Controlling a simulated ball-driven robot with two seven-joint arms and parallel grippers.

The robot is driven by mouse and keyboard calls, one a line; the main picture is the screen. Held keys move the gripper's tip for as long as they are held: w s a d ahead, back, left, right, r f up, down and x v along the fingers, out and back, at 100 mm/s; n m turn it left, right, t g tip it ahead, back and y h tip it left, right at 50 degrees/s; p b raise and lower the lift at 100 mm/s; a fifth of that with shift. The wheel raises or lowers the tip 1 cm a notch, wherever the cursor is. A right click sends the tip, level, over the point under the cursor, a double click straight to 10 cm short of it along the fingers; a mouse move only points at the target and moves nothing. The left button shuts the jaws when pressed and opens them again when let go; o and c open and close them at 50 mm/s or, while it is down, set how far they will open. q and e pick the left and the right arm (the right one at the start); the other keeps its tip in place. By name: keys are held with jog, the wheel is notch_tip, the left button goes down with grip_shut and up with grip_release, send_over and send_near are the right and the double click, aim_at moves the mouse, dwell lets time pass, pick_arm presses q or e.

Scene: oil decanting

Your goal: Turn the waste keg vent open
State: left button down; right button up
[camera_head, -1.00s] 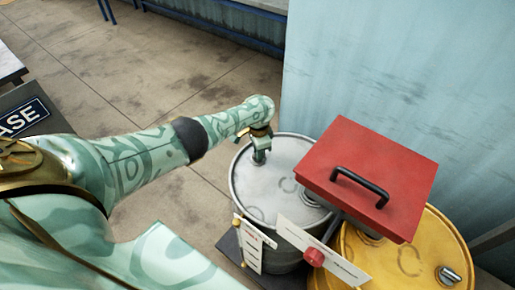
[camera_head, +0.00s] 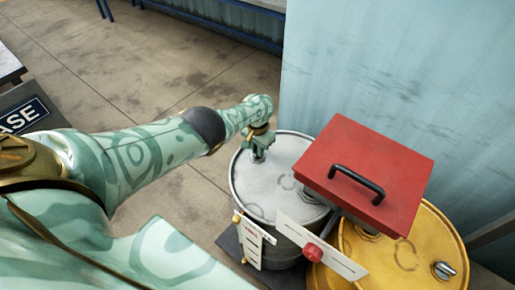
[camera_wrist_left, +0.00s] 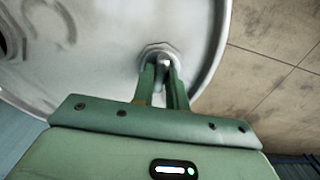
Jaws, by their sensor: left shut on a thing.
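The grey steel keg (camera_head: 270,185) stands upright in the middle of the head view, partly covered by the red box lid. My left gripper (camera_head: 259,155) reaches down onto the far left of its top, near the rim. In the left wrist view the fingers (camera_wrist_left: 163,82) are closed on the small metal vent (camera_wrist_left: 162,57), which sits in a hex collar on the keg top (camera_wrist_left: 100,70). The fingers hide part of the vent, so how far it is turned is unclear. My right gripper is not in view.
A red box (camera_head: 370,170) with a black handle overhangs the grey keg and a yellow drum (camera_head: 425,235). The drum has its own silver vent (camera_head: 444,270). White gauge plates (camera_head: 253,243) and a red knob (camera_head: 312,253) are in front. A pale blue wall (camera_head: 400,75) stands behind.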

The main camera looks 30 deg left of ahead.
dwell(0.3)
pick_arm(q)
jog(key=c, duration=1.4)
grip_release()
jog(key=shift+r, duration=0.1)
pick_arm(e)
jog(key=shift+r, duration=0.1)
